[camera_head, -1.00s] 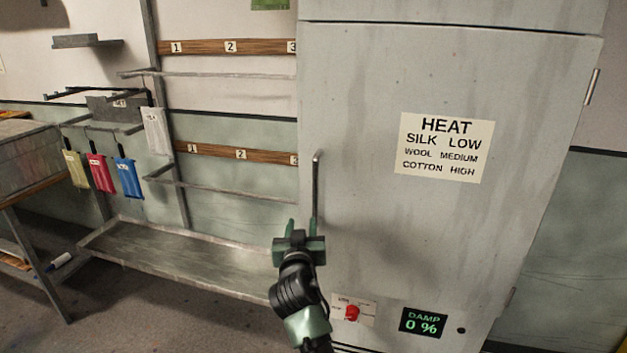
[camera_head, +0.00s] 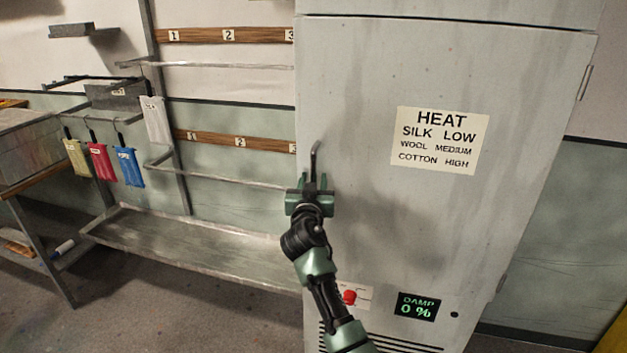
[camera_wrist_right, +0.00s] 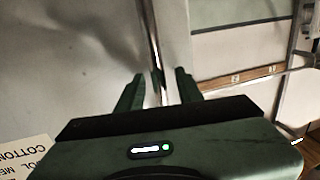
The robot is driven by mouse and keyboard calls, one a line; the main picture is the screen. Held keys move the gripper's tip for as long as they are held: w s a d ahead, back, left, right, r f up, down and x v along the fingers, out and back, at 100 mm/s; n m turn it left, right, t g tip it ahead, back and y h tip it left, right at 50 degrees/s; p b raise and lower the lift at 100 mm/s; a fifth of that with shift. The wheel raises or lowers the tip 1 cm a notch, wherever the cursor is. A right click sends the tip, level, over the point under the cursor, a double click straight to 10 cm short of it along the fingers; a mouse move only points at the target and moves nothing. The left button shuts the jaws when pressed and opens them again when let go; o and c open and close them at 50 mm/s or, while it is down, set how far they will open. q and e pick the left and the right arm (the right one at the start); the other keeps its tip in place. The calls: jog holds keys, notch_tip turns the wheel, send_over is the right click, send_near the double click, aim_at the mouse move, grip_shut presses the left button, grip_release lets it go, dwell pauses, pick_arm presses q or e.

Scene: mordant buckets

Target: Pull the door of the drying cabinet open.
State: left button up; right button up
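The drying cabinet's grey door (camera_head: 365,70) fills the right of the head view and looks shut. Its upright metal handle (camera_head: 314,155) is by the door's left edge; the top of it shows above my right gripper. My right gripper (camera_head: 312,182) is at the handle, partly covering its lower part. In the right wrist view the open fingers (camera_wrist_right: 157,92) stand either side of the handle (camera_wrist_right: 154,50), with gaps showing between them and the bar. My left gripper is not in view.
A heat notice (camera_head: 439,138) is on the door. Left of the cabinet are a low metal trough (camera_head: 190,247), wall rails (camera_head: 235,140) and hanging coloured swatches (camera_head: 100,162).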

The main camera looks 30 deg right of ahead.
grip_shut()
dwell(1.4)
